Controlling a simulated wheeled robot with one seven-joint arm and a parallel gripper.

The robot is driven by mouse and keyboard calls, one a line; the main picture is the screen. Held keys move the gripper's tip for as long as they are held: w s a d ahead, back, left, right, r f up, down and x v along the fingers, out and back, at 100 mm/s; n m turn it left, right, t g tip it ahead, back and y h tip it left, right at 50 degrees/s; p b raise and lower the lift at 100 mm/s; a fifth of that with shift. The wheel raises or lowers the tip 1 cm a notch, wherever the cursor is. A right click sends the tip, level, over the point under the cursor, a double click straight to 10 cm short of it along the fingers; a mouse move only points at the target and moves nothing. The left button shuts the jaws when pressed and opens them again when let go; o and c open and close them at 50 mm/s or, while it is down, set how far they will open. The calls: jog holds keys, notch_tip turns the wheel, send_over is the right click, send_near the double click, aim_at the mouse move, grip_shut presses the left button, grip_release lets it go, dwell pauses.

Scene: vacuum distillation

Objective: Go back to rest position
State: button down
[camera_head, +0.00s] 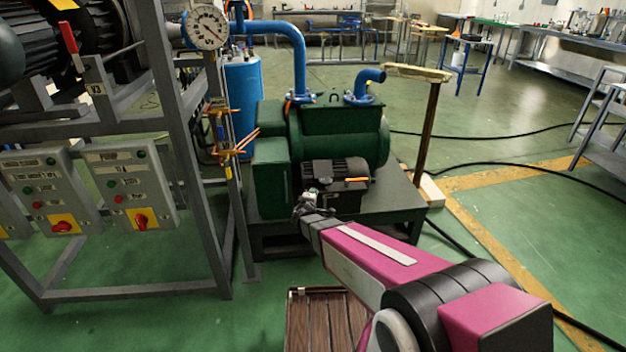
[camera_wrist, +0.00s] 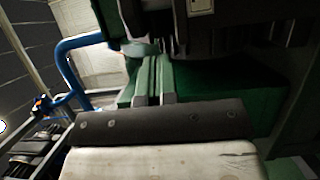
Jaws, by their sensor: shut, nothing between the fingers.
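My magenta and black arm reaches forward from the lower right in the head view. My gripper (camera_head: 308,202) is at its far end, in front of the green vacuum pump (camera_head: 340,135) and close to its dark motor (camera_head: 336,180). In the head view it is small and partly merged with the dark background, and I cannot tell whether it touches the pump. In the wrist view my gripper (camera_wrist: 154,62) shows two narrow fingers side by side, shut with nothing between them. Green pump surfaces (camera_wrist: 225,88) lie behind the fingers.
A grey frame (camera_head: 185,140) with control boxes (camera_head: 130,183) and a pressure gauge (camera_head: 207,27) stands at left. Blue pipes (camera_head: 300,60) rise from the pump. A wooden-topped post (camera_head: 428,125) stands at its right. Black cables cross the open green floor (camera_head: 490,220) at right.

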jog(key=s+d+r+m+g+h, duration=0.2)
jog(key=s+d+m+g, duration=0.4)
jog(key=d, duration=0.3)
jog(key=s+d+r+m+g+h, duration=0.1)
jog(key=s+d+m+g+h, duration=0.2)
jog(key=s+d+m+g, duration=0.45)
jog(key=s+a+r+m+g+y, duration=0.1)
jog(key=s+g+y, duration=0.3)
jog(key=s+y, duration=0.6)
jog(key=s+r, duration=0.1)
jog(key=s, duration=0.2)
jog(key=shift+a+r, duration=0.2)
jog(key=shift+a, duration=0.1)
